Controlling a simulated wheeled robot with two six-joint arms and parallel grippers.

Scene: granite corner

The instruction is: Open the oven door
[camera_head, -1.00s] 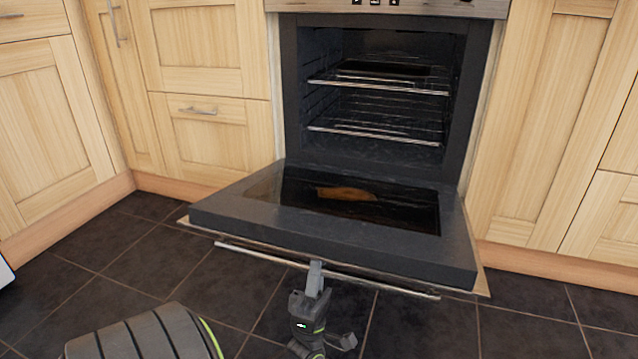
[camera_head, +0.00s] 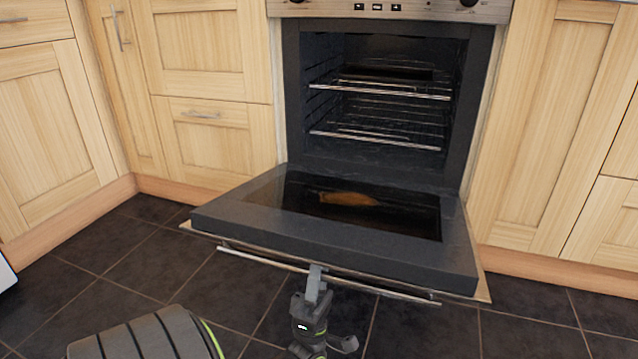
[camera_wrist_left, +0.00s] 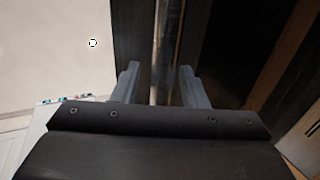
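The oven door (camera_head: 235,226) is folded down, close to level, with its dark glass inner face upward. Its long metal handle (camera_head: 390,292) runs along the front edge. My left gripper (camera_head: 316,274) is at the middle of the handle, coming from below and in front. In the left wrist view, the two fingers of my left gripper (camera_wrist_left: 160,88) stand apart on either side of the handle bar (camera_wrist_left: 164,50), with gaps seen beside the bar. The fingertip contact is hard to judge. My right gripper is not in view.
The oven cavity (camera_head: 375,150) stands open with wire racks (camera_head: 385,90) inside. Wooden cabinets (camera_head: 212,60) flank it on both sides. Dark tiled floor (camera_head: 130,255) is clear around the door. My own grey arm part fills the lower left.

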